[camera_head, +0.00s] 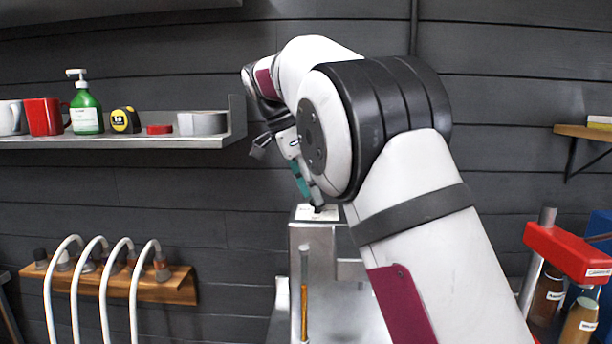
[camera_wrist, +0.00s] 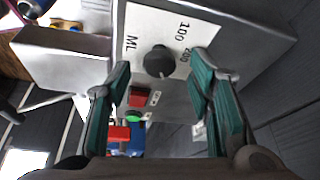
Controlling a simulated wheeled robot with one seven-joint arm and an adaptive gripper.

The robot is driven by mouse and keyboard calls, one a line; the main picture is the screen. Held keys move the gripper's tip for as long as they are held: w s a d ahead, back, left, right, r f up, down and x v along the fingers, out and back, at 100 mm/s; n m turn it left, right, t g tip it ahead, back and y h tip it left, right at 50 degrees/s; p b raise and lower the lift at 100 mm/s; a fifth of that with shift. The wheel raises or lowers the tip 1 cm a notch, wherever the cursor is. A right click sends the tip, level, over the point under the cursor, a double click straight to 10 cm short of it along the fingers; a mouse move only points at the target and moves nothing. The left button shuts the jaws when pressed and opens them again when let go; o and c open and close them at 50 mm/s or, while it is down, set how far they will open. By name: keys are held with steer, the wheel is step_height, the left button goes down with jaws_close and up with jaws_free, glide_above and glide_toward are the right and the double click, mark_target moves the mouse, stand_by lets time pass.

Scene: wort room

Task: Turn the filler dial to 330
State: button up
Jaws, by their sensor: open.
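The filler dial is a round black knob (camera_wrist: 159,62) on a white plate (camera_wrist: 145,25) marked ML, 100 and 200 in the wrist view. A 330 mark is not visible, and I cannot read the pointer's setting with certainty. My gripper (camera_wrist: 163,66) is open, its teal fingers on either side of the knob in the picture. I see no clear contact with the knob. In the head view my gripper (camera_head: 306,182) points down just above the white plate (camera_head: 304,213) on top of the metal filler (camera_head: 312,236); the arm hides much of that area.
A red button (camera_wrist: 138,97) and a green button (camera_wrist: 133,116) are on the filler near the dial. A shelf (camera_head: 150,142) with mugs, a green bottle and tape is at left. White curved taps (camera_head: 105,275) stand below it. A red capper-like device (camera_head: 570,252) is at right.

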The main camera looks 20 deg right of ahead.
steer(key=v, duration=0.6)
steer(key=shift+a+r, duration=0.1)
steer(key=shift+r, duration=0.05)
stand_by(0.4)
